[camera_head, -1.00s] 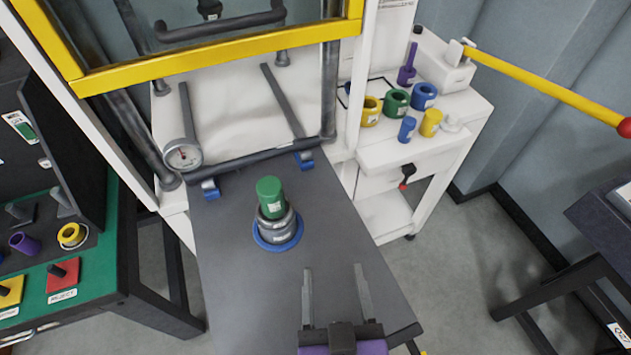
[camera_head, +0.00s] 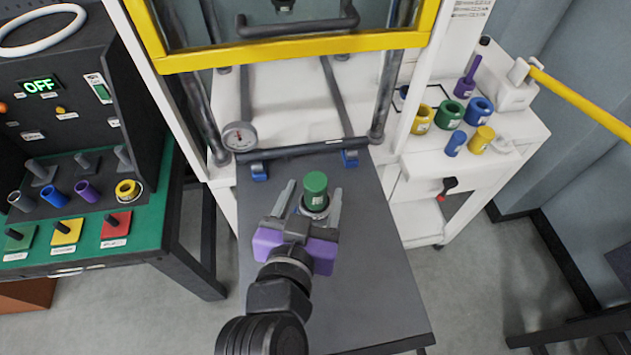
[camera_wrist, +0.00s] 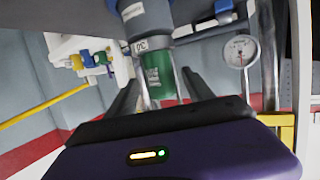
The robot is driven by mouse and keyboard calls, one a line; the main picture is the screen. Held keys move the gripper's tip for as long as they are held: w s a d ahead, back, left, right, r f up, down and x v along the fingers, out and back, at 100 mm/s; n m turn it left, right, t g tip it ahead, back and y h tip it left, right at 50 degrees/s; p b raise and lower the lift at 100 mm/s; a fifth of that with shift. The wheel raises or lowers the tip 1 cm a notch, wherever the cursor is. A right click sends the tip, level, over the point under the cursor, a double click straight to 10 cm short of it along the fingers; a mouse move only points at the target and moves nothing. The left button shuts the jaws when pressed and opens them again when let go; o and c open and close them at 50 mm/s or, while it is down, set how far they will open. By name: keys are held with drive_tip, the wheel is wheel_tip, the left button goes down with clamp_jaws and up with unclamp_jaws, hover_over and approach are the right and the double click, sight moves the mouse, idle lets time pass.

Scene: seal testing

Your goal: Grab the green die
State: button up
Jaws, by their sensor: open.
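The green die (camera_head: 315,184) is a short cylinder standing upright on a grey metal holder (camera_head: 314,212) on the dark table. My gripper (camera_head: 314,190) is open, with one finger on each side of the die. In the wrist view the green die (camera_wrist: 160,80) appears upside down between the two fingers, with gaps beside it. I cannot tell whether either finger touches it. The gripper body hides most of the holder and its blue base ring in the head view.
A press frame with a yellow guard (camera_head: 290,50) and a dial gauge (camera_head: 239,136) stands behind the table. Coloured rings and plugs sit on a white cart (camera_head: 520,120) at right. A green-topped control bench (camera_head: 150,240) is at left.

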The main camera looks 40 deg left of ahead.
drive_tip(key=shift+x, duration=1.25)
clamp_jaws()
drive_tip(key=shift+r, duration=0.1)
